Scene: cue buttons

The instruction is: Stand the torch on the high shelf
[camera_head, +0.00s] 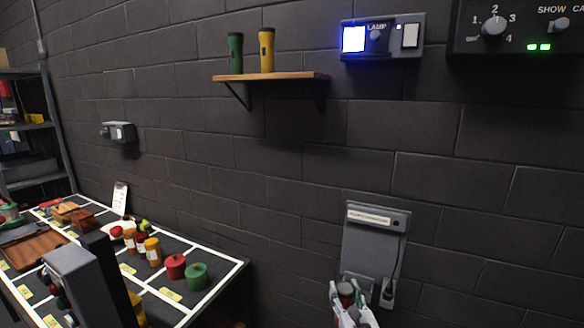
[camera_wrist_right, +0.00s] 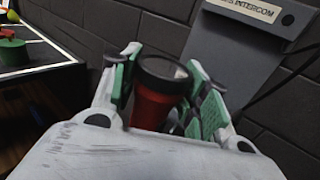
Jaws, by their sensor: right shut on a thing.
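A red torch with a black head (camera_wrist_right: 155,105) stands between the green-padded fingers of my right gripper (camera_wrist_right: 163,75), which is shut on it. In the head view the right gripper (camera_head: 352,300) is low at the right, just in front of the grey intercom, and the torch (camera_head: 345,290) shows only as a small dark red piece. The high shelf (camera_head: 285,76) is a wooden board on the wall, above and left of the gripper. A green torch (camera_head: 236,53) and a yellow torch (camera_head: 267,50) stand upright on its left and middle. My left gripper is not in view.
The intercom (camera_head: 375,240) is on the wall beside the right gripper. A lamp panel (camera_head: 382,37) hangs right of the shelf. A table (camera_head: 222,285) at lower left holds jars, tins and boards. The shelf's right end is bare.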

